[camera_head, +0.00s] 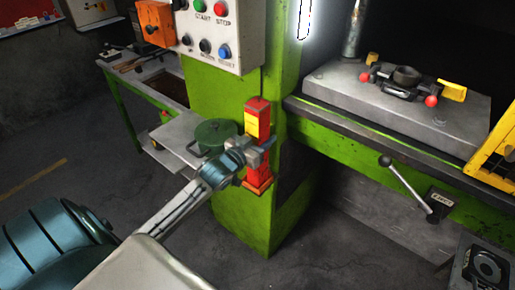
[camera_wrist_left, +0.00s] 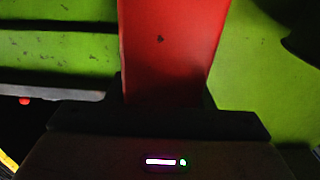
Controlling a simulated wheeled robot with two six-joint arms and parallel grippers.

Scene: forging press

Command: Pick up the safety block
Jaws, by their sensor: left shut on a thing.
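The safety block (camera_head: 257,121) is a tall, upright red post with a yellow label, standing against the green press column on a small orange-red base. My left gripper (camera_head: 266,146) is shut on the block at about its middle height. In the left wrist view the red block (camera_wrist_left: 170,50) fills the upper middle, between the dark jaws of the gripper (camera_wrist_left: 160,110). The part of the block behind the gripper is hidden. I cannot tell whether its foot is clear of the support below. My right gripper is in neither view.
A control box (camera_head: 215,32) hangs above. The press bed (camera_head: 400,105) is at right, with a lever (camera_head: 405,183) below it. Open floor lies at lower left.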

